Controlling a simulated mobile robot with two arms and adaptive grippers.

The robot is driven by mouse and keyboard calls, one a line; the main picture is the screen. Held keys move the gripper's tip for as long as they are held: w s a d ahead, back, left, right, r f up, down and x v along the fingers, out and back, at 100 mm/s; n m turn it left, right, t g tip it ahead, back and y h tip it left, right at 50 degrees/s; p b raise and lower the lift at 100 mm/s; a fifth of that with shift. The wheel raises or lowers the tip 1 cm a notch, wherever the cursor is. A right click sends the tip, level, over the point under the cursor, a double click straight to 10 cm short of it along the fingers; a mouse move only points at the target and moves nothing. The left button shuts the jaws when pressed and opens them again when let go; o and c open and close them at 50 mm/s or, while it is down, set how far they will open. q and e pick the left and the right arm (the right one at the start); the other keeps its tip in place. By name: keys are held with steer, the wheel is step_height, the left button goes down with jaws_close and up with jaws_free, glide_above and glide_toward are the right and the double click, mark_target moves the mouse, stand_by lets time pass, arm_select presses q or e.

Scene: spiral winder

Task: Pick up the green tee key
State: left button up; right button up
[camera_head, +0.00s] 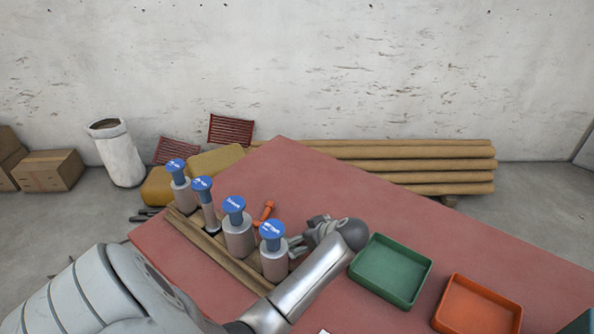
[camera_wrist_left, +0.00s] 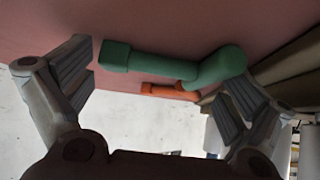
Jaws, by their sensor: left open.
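The green tee key (camera_wrist_left: 150,65) shows in the left wrist view, lying across the space between the two fingers of my left gripper (camera_wrist_left: 160,72). The fingers are spread apart, one on each side of the key, and I see no clear grip on it. In the head view my left gripper (camera_head: 299,243) is low over the red table, just right of the nearest blue-topped cylinder; the green key cannot be made out there. An orange tee key (camera_head: 265,212) lies behind the cylinders and also shows beyond the green one in the left wrist view (camera_wrist_left: 170,91). My right gripper is not in view.
Several grey cylinders with blue tops (camera_head: 238,235) stand in a row beside wooden strips (camera_head: 216,250), close to my gripper. A green tray (camera_head: 374,287) and an orange tray (camera_head: 470,328) are to the right. The red table (camera_head: 320,185) is clear at the back.

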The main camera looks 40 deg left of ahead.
arm_select(q)
steer(key=shift+d, duration=0.1)
steer(key=c, duration=1.1)
